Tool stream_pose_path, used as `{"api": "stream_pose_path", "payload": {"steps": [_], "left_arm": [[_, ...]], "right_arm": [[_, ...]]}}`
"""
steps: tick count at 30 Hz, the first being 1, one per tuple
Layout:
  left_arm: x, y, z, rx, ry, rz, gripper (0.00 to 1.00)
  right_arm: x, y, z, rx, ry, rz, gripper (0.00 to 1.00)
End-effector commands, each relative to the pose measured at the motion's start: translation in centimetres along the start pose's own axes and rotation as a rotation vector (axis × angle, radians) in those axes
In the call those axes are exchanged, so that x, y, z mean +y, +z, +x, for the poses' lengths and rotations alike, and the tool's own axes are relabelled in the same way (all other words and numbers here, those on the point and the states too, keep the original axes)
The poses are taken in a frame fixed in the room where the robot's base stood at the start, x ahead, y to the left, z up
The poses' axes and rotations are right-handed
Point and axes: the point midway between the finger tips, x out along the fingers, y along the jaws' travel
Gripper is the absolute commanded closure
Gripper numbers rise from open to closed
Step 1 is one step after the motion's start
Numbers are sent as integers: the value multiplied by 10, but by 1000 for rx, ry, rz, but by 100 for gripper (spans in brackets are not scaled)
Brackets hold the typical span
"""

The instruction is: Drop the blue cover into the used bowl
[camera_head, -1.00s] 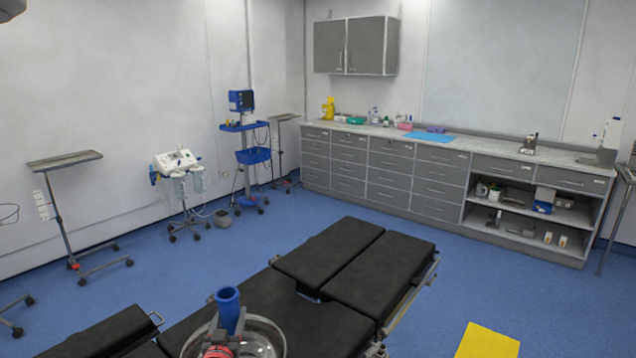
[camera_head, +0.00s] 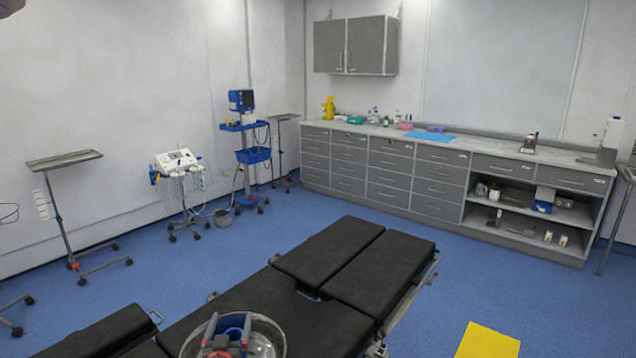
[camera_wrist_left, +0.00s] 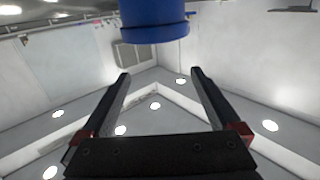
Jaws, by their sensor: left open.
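The blue cover (camera_head: 234,321) is a round blue tube or cup shape at the bottom of the head view, low within the outline of a shiny metal bowl (camera_head: 272,337). The bowl is cut off by the picture's lower edge. My left gripper (camera_head: 227,322) is open, with its fingers apart over the bowl. In the left wrist view the cover (camera_wrist_left: 153,22) shows at the top, beyond the spread fingertips, with nothing held between them. Whether the cover touches the bowl's bottom is hidden. My right gripper is not in view.
The bowl is at the black padded operating table (camera_head: 335,255). A yellow sheet (camera_head: 488,341) lies at lower right. A grey counter with drawers (camera_head: 420,180) lines the back wall. A wheeled stand (camera_head: 65,160) is at left. Blue floor between is clear.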

Motion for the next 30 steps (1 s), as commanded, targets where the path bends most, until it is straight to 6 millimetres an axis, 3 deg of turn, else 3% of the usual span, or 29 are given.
{"api": "stream_pose_path", "payload": {"steps": [4, 9, 30], "left_arm": [[0, -9, 0, 3, 0, 0, 3], [1, -36, -3, 8, 2, 2, 3], [31, -44, -126, 1, 1, 0, 3]], "right_arm": [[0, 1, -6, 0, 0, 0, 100], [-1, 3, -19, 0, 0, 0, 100], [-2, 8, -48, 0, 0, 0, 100]]}}
